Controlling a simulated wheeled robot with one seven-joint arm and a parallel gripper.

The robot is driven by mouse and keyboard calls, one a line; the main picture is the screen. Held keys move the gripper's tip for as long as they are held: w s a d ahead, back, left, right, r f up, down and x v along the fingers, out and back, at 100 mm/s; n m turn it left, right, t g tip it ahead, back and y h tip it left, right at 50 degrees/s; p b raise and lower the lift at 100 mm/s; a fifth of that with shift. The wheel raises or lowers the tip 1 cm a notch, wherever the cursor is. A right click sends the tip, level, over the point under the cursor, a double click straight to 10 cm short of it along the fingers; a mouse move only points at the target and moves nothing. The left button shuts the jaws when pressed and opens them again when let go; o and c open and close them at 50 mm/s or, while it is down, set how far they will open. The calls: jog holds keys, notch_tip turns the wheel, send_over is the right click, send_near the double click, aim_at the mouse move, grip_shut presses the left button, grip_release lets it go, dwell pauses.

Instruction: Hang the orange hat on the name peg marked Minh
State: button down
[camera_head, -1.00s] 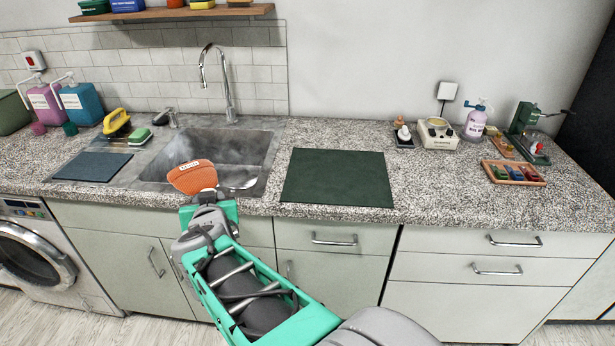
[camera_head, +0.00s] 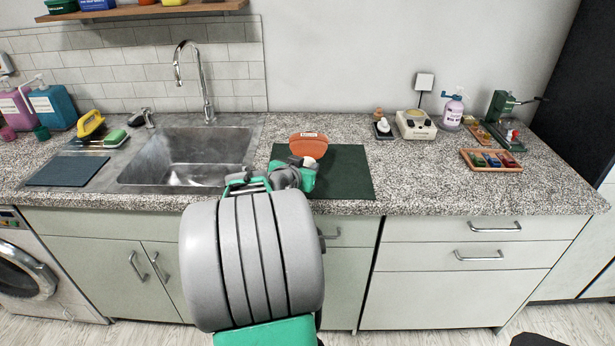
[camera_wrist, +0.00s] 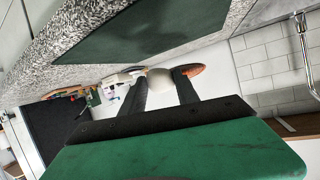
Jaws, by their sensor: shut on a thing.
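The orange hat (camera_head: 308,136) has a pale label on its front and is held up over the dark green mat in the head view. Its orange part also shows at the fingertips in the wrist view (camera_wrist: 192,70). My gripper (camera_wrist: 160,79) is shut on the hat, with a pale round bobble (camera_wrist: 160,82) between the two dark fingers. In the head view my arm hides most of the gripper. No name peg or name Minh can be made out in either view.
The sink (camera_head: 190,165) with its tall tap (camera_head: 207,95) is to the left. The green mat (camera_head: 352,182) lies on the speckled counter. A cream device (camera_head: 415,125), a purple bottle (camera_head: 452,112) and a wooden tray (camera_head: 470,160) stand at right. The counter between mat and tray is clear.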

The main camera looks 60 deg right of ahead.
jog(key=d+f, duration=0.1)
jog(key=w+d+f, duration=0.1)
jog(key=f, duration=0.1)
jog(key=shift+d+f, duration=0.25)
jog(key=shift+d, duration=0.15)
notch_tip(320, 180, down, 3)
jog(key=shift+d+r, duration=0.1)
jog(key=shift+f, duration=0.45)
jog(key=c, duration=0.9)
grip_release()
jog(key=shift+r, duration=0.1)
